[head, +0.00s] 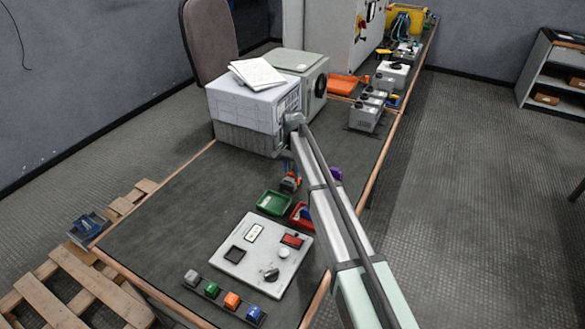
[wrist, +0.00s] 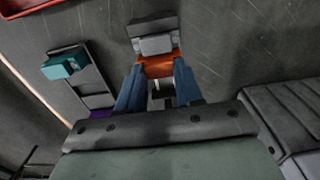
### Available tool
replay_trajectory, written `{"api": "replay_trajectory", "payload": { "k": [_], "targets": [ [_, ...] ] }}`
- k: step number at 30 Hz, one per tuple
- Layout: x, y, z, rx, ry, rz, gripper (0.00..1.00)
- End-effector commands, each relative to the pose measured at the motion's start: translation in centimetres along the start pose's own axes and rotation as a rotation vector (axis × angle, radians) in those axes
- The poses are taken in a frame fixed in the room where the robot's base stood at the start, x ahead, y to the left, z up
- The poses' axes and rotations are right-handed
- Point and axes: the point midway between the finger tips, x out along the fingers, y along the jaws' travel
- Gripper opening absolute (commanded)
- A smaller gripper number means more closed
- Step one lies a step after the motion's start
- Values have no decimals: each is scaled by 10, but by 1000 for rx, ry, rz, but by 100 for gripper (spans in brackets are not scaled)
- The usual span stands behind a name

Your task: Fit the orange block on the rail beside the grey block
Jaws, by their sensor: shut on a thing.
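In the wrist view the blue fingers of my gripper (wrist: 159,72) are shut on the orange block (wrist: 160,64), one finger at each side. The grey block (wrist: 157,44) sits just beyond the orange block, with little or no gap between them in this view; I cannot tell if they touch. A short dark grey rail piece (wrist: 151,23) shows behind the grey block. The underside of the orange block and its seating on the rail are hidden. In the head view my gripper (head: 290,183) is low over the bench, small and partly covered by my arm.
A second rail (wrist: 92,78) left of my gripper bears a teal block (wrist: 64,63) and a purple piece (wrist: 101,113). A green tray (head: 273,203), a red tray (head: 300,217) and a control panel (head: 240,269) lie nearby. A white-grey box (head: 245,105) stands behind. The bench's left is clear.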

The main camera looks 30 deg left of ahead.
Motion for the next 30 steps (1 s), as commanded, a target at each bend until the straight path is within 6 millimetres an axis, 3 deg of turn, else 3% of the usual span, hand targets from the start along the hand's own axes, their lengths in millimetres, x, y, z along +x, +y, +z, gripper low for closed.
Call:
{"api": "replay_trajectory", "payload": {
  "k": [30],
  "targets": [
    [6, 0, 0, 0, 0, 0, 8]
  ]
}}
